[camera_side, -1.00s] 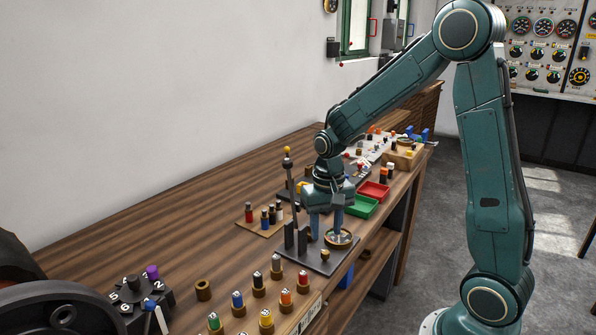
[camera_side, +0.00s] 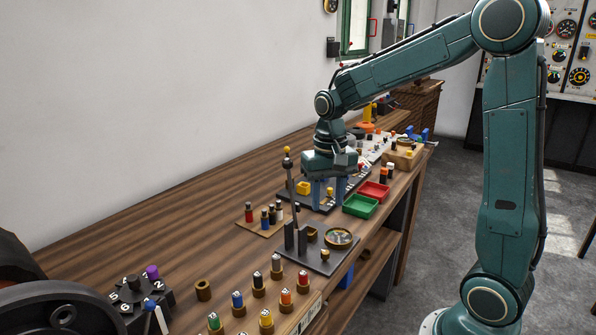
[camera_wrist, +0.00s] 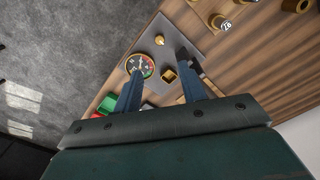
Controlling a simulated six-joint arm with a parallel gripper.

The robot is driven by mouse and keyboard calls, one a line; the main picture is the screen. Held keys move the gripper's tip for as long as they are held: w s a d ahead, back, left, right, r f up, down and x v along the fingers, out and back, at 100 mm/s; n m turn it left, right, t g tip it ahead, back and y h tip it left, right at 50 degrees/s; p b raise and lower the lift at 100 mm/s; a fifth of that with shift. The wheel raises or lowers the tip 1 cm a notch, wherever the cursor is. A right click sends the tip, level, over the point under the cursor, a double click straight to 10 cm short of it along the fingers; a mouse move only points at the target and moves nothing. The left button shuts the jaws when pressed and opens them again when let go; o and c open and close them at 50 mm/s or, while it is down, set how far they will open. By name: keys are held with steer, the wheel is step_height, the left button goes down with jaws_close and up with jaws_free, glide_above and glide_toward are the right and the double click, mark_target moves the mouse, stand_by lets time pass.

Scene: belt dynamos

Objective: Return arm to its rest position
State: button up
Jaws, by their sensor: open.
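My gripper (camera_side: 328,194) is open with nothing between its two blue fingers. In the side view it hangs over the bench, behind the dark plate (camera_side: 322,258) that carries a post and a round gauge (camera_side: 338,238). The wrist view shows both fingers (camera_wrist: 158,92) apart, pointing toward the gauge (camera_wrist: 140,66) and a small brass cup (camera_wrist: 169,76) on that plate. The fingers look clear of both. My arm reaches over the bench from the right, its elbow bent high.
Green (camera_side: 361,205) and red (camera_side: 373,191) trays lie right of my gripper. Capped cylinders stand on a small board (camera_side: 262,226) to the left and in brass holders along the front (camera_side: 258,285). A thin upright post (camera_side: 290,195) rises near my gripper. The left rear bench top is bare.

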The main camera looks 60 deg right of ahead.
steer(key=shift+r, duration=0.1)
steer(key=s+a+r+n+t, duration=0.2)
steer(key=s+a+r+n, duration=0.1)
steer(key=s, duration=0.5)
steer(key=s+a+r+n+t, duration=0.3)
steer(key=s+a+r+n, duration=0.1)
steer(key=s, duration=0.4)
steer(key=shift+s+a+t, duration=0.2)
steer(key=shift+a+t, duration=0.1)
steer(key=shift+a, duration=0.5)
